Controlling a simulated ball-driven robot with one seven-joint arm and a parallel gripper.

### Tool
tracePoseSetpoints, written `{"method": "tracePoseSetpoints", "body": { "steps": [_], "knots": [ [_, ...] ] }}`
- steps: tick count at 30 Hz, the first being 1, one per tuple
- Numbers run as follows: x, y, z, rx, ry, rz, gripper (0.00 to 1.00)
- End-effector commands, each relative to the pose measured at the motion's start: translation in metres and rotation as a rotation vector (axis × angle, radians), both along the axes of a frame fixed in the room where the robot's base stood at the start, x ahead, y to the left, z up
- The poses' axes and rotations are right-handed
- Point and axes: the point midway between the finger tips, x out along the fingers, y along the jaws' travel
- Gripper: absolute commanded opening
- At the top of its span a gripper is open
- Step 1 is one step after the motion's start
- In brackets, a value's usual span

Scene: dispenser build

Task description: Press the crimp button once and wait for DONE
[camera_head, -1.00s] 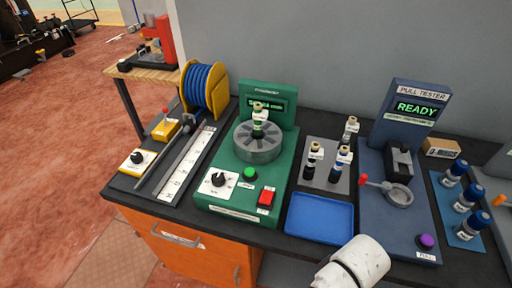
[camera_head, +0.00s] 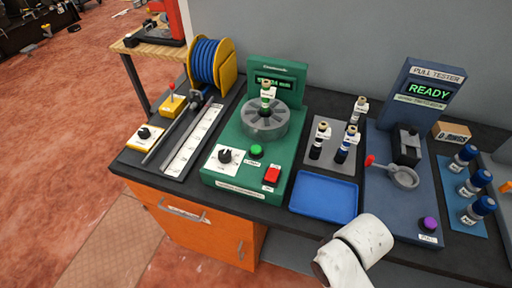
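The green crimp machine (camera_head: 228,178) stands in the middle of the bench. Its display (camera_head: 273,84) shows green text ending in "mm", otherwise too blurred to read. A small bottle-like piece with a label (camera_head: 267,92) stands upright in the centre of its round grey slotted chuck (camera_head: 262,131). My white arm link shows at bottom right; my gripper is out of view.
A blue tray (camera_head: 324,197) and a grey rack (camera_head: 345,163) with labelled pieces stand right of the machine. Beyond is the blue pull tester (camera_head: 415,217), reading READY. A ruler (camera_head: 190,145) and a blue hose reel (camera_head: 206,63) stand to the left.

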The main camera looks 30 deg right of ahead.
Motion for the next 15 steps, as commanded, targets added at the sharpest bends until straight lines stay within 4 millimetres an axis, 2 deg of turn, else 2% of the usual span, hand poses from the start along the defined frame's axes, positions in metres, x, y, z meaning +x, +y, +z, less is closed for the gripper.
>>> {"method": "tracePoseSetpoints", "body": {
  "steps": [1,12,15],
  "knots": [
    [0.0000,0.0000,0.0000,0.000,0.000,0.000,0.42],
    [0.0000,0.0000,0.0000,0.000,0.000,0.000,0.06],
    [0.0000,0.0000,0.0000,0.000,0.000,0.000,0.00]
  ]
}}
